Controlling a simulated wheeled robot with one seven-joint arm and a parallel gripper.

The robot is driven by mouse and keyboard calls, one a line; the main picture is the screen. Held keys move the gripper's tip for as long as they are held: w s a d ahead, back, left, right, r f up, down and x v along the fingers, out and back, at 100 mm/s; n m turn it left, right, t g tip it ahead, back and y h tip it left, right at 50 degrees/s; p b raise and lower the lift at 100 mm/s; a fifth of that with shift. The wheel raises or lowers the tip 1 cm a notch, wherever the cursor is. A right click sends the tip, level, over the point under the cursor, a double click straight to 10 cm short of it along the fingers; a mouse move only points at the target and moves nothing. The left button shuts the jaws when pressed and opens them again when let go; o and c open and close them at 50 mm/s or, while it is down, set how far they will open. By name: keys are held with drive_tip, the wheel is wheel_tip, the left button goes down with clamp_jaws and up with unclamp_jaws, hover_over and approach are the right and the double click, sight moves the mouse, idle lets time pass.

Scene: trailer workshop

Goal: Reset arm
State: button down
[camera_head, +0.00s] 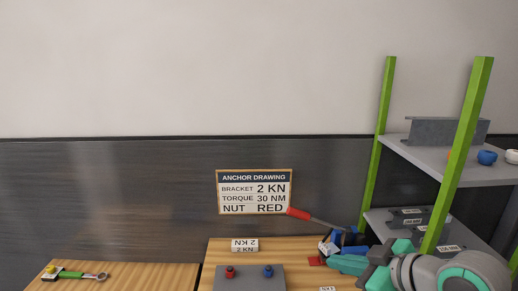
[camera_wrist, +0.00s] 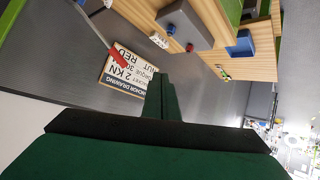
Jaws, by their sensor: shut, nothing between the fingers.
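My gripper (camera_head: 340,262) shows at the lower right of the head view, teal and grey, low over the right part of the wooden bench. In the wrist view its dark green fingers (camera_wrist: 158,98) are together with nothing between them. A red-handled tool (camera_head: 298,214) with a dark shaft slants just beyond my gripper, in front of the wall; its red handle also shows in the wrist view (camera_wrist: 118,57), overlapping the sign. My gripper is apart from the handle. My forearm hides part of the bench and lower shelf.
A grey plate (camera_head: 250,279) bears a red and a blue knob, with a "2 KN" block (camera_head: 244,245) behind it. A green-posted shelf (camera_head: 450,170) stands right, close to my arm. The anchor drawing sign (camera_head: 254,192) is on the wall.

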drive_tip(key=w+a+f+m+t, duration=0.2)
drive_tip(key=w+a+f+m, duration=0.15)
drive_tip(key=f, duration=0.25)
drive_tip(key=w+a+f+m+t, duration=0.2)
drive_tip(key=a+f+m, duration=0.1)
drive_tip(key=a+f, duration=0.25)
drive_tip(key=s+a+f+m+t+h, duration=0.1)
drive_tip(key=s+a+f+m+h, duration=0.15)
drive_tip(key=f, duration=0.45)
drive_tip(key=s+a+f+m+t+h, duration=0.1)
drive_tip(key=s+a+f+m, duration=0.2)
drive_tip(key=f, duration=0.5)
drive_tip(key=s+a+f+m+h, duration=0.15)
drive_tip(key=s+f, duration=0.25)
drive_tip(key=s, duration=0.5)
drive_tip(key=s+a+f+h, duration=0.1)
drive_tip(key=s+f+h, duration=0.1)
drive_tip(key=s+f, duration=0.45)
drive_tip(key=s+r+n, duration=0.2)
drive_tip(key=s, duration=0.7)
drive_tip(key=s+r+n, duration=0.2)
drive_tip(key=s+r, duration=0.1)
drive_tip(key=s, duration=0.7)
drive_tip(key=shift+a+r+y, duration=0.25)
drive_tip(key=shift+a+y, duration=0.15)
drive_tip(key=shift+w, duration=0.1)
drive_tip(key=shift+d, duration=0.15)
